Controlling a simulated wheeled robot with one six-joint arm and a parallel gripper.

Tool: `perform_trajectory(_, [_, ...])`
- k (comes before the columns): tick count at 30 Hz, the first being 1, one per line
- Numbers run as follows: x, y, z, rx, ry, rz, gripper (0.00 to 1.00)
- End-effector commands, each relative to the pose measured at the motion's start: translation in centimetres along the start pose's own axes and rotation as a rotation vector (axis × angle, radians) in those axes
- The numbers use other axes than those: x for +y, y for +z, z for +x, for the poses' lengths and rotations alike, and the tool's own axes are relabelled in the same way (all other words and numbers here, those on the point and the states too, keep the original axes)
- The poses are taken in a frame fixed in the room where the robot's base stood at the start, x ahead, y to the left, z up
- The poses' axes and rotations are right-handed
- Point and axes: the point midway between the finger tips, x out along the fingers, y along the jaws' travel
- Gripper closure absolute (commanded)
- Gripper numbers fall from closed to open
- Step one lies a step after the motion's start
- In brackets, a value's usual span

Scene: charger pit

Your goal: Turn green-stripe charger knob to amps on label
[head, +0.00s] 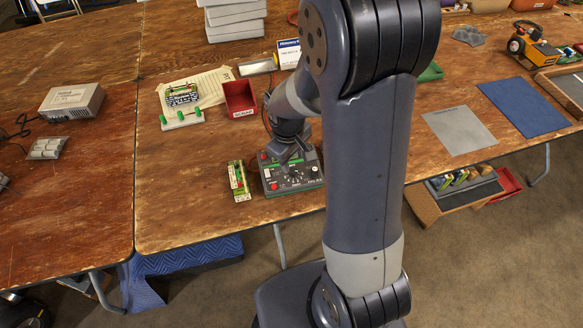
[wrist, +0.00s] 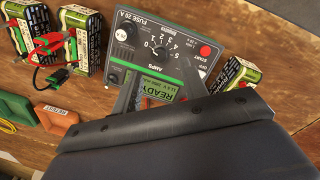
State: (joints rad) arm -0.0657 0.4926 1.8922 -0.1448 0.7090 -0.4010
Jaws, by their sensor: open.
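The green-stripe charger (head: 308,178) sits at the table's front edge in the head view. In the wrist view the charger (wrist: 205,55) is upside down, with a green stripe, a lit display (wrist: 160,88) reading READY and a red START button. Its amps knob (wrist: 159,52) sits within a numbered dial; I cannot read its pointer surely. My gripper (wrist: 164,82) is open over the charger, its fingers apart near the stripe and dial, holding nothing. A battery pack with a printed label (wrist: 238,77) stands beside the charger; it also shows in the head view (head: 239,181). Its label is too small to read.
More packs (wrist: 80,30) stand on the charger's other side in the wrist view, with red and black clips nearby. Behind are a red scrap bin (head: 240,98) and a stand with green posts (head: 182,119). Bare wood lies left of the battery pack.

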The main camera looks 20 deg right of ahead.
Motion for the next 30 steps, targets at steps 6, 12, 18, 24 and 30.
perform_trajectory(6, [0.0, 0.1, 3.5, -0.004, -0.002, 0.000, 0.59])
perform_trajectory(12, [0.0, 0.1, 5.0, -0.002, -0.001, 0.001, 0.59])
perform_trajectory(18, [0.0, 0.0, 5.3, 0.000, 0.000, 0.001, 0.59])
perform_trajectory(24, [0.0, 0.0, 5.3, 0.000, 0.000, 0.001, 0.62])
perform_trajectory(30, [0.0, 0.0, 5.3, 0.000, 0.000, 0.001, 0.78])
